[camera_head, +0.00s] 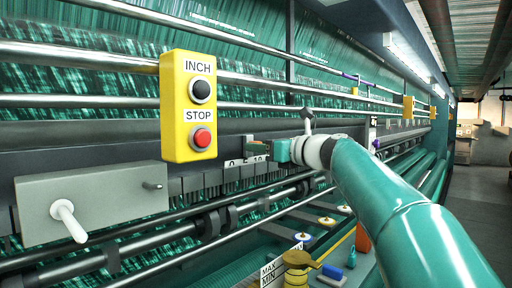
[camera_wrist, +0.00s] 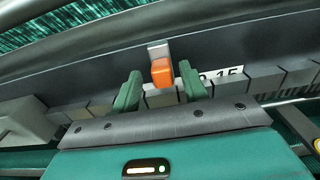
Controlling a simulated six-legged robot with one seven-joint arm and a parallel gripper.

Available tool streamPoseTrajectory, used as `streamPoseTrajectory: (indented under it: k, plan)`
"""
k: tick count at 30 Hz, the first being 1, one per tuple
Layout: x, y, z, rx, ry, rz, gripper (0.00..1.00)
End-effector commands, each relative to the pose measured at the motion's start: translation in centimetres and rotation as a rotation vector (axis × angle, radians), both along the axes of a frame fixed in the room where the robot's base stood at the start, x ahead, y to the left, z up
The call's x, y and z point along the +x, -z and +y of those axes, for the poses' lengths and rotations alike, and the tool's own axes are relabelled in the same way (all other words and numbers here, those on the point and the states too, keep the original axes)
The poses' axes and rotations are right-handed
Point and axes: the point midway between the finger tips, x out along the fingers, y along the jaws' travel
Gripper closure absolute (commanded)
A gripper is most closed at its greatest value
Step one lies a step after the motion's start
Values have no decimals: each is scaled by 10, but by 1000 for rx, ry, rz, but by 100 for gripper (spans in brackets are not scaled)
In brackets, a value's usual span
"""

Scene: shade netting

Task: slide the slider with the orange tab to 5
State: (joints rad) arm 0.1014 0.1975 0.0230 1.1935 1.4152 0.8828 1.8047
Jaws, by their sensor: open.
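The slider's orange tab (camera_wrist: 162,71) sits on a short grey stem against the dark rail in the wrist view. My gripper (camera_wrist: 160,82) is open, with one green finger on each side of the tab and a gap to each. In the head view my gripper (camera_head: 257,151) reaches to the rail, and I cannot make out the tab there. Part of the scale (camera_head: 234,162) also shows below my gripper in the head view. The tab's exact reading is hidden.
A yellow box (camera_head: 181,108) with INCH and STOP buttons stands left of my gripper. A grey box (camera_head: 88,203) with a white lever is at the lower left. Long metal rollers (camera_head: 120,252) run below the rail. An aisle (camera_head: 481,190) is open at the right.

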Motion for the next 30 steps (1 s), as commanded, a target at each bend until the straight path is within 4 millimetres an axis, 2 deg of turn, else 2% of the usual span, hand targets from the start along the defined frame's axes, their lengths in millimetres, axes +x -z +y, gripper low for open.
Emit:
streamPoseTrajectory:
  k: [9, 15, 21, 30]
  plan:
    - [-51, -1, -52, 1, 3, -1, 56]
    - [-73, 0, -74, 1, 2, 0, 56]
    - [-81, 0, -81, 1, 0, 0, 56]
    - [-83, 4, -79, -23, 0, -5, 56]
